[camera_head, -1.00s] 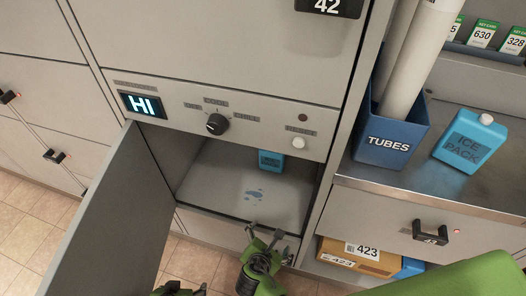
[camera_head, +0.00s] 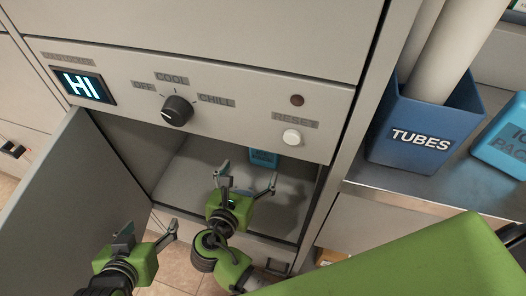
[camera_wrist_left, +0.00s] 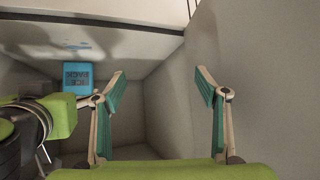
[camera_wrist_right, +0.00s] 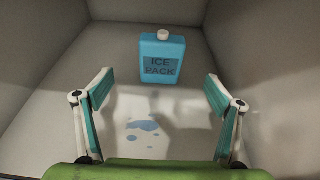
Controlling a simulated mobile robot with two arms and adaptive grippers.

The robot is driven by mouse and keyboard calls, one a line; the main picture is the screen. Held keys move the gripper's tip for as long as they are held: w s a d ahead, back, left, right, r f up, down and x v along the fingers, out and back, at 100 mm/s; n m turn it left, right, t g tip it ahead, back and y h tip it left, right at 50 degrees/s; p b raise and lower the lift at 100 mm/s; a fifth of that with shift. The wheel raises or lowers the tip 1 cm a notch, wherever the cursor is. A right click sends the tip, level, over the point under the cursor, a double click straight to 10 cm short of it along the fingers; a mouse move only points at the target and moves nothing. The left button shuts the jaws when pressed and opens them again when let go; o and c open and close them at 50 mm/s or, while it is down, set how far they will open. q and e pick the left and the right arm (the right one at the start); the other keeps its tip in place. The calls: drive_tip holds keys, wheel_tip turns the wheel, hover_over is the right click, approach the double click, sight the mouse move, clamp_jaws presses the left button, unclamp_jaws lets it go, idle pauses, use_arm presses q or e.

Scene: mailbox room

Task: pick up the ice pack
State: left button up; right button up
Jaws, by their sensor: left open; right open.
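A blue ice pack (camera_wrist_right: 162,58) with a white cap stands at the back of the open locker compartment, centred beyond my right fingers in the right wrist view. In the head view only its lower part (camera_head: 263,158) shows under the control panel. It appears inverted in the left wrist view (camera_wrist_left: 77,79). My right gripper (camera_head: 247,180) is open and empty at the compartment opening, short of the pack. My left gripper (camera_head: 149,233) is open and empty, lower left near the open door. A second ice pack (camera_head: 503,140) lies on the counter at the right, partly cut off.
The open door (camera_head: 75,205) bounds the left side. The panel above the opening has a HI display (camera_head: 83,86), a dial (camera_head: 177,110) and a reset button (camera_head: 291,137). A blue tubes bin (camera_head: 422,125) stands on the counter. A puddle (camera_wrist_right: 143,130) lies on the compartment floor.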

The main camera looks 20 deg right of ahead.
use_arm(q)
drive_tip(key=w+d+r+t+h+b, duration=0.25)
drive_tip(key=w+r+t, duration=0.4)
drive_tip(key=r, duration=0.65)
use_arm(e)
drive_tip(key=x, duration=0.4)
drive_tip(key=b+x, duration=0.1)
drive_tip(key=x, duration=0.4)
drive_tip(key=b+x, duration=0.1)
drive_tip(key=x, duration=0.3)
drive_tip(key=shift+w+d+r, duration=0.2)
drive_tip(key=shift+d+r, duration=0.1)
drive_tip(key=shift+w+d, duration=0.1)
use_arm(q)
wheel_tip(320, 180, up, 11)
drive_tip(key=s+d+t+h, duration=0.1)
drive_tip(key=s+t+h, duration=0.1)
drive_tip(key=t, duration=0.4)
drive_tip(key=shift+s+d+r+m+t, duration=0.15)
drive_tip(key=shift+d+m+t, duration=0.15)
drive_tip(key=shift+d+t, duration=0.1)
use_arm(e)
drive_tip(key=c, duration=1.5)
